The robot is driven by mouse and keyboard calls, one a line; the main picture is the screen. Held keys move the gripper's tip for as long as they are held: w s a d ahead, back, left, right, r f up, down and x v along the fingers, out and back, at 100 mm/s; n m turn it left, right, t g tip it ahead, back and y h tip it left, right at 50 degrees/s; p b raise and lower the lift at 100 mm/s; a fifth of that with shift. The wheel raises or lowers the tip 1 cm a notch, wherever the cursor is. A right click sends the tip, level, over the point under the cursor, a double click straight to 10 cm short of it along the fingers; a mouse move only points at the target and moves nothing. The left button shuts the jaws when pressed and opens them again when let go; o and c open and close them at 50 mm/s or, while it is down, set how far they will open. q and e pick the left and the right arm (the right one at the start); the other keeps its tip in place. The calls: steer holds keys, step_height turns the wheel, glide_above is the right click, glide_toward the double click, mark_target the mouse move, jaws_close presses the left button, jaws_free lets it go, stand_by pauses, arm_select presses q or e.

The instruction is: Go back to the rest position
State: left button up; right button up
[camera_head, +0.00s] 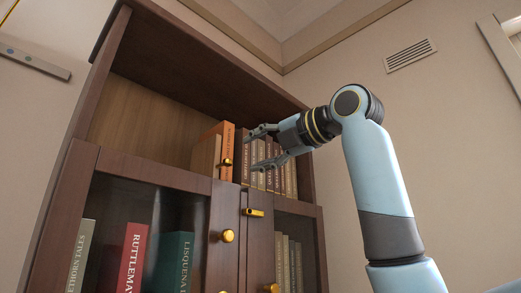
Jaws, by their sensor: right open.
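My right gripper (262,149) is in the head view, at the end of my light blue right arm, which comes up from the lower right. Its fingers are spread open, with nothing between them. They point left, in front of the row of books (287,179) on the upper open shelf of the wooden bookcase (136,165). I cannot tell if the fingers touch any book. My left gripper is not in the view.
Below the shelf are glass-fronted doors with brass knobs (228,236) and books behind them, among them a red book (131,258) and a green book (174,263). A wall vent (410,55) is at the upper right. The space between the arm and the right wall looks clear.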

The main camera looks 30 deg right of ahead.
steer(key=shift+s, duration=0.25)
stand_by(0.3)
